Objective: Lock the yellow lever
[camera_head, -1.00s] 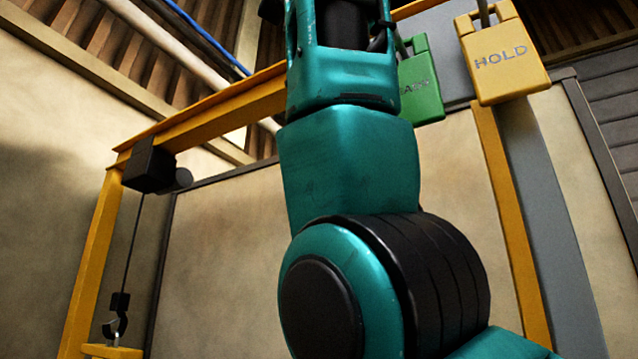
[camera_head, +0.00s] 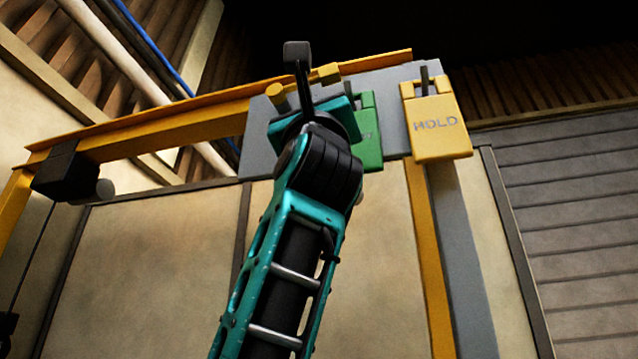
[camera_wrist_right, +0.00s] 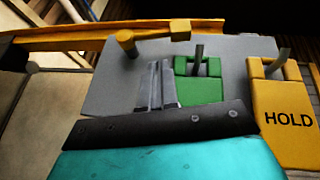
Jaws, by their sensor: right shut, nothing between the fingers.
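The yellow lever shows in the head view (camera_head: 327,73) and wrist view (camera_wrist_right: 155,34). It has a round pivot at its left and a block-like end at its right, and lies nearly level on the grey panel (camera_wrist_right: 105,85). My right gripper (camera_wrist_right: 159,66) is shut and empty. In the wrist view its fingertips appear below the lever, left of the green tag (camera_wrist_right: 198,84); the gap to the panel is unclear. In the head view my arm hides the fingers and part of the lever. A yellow HOLD tag (camera_head: 440,125) hangs on a peg farther right. My left gripper is out of view.
The green tag hangs on a peg, partly behind my wrist in the head view. An orange beam (camera_head: 165,135) runs left from the panel to a black hoist block (camera_head: 68,172). A grey post (camera_head: 460,255) stands below the HOLD tag.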

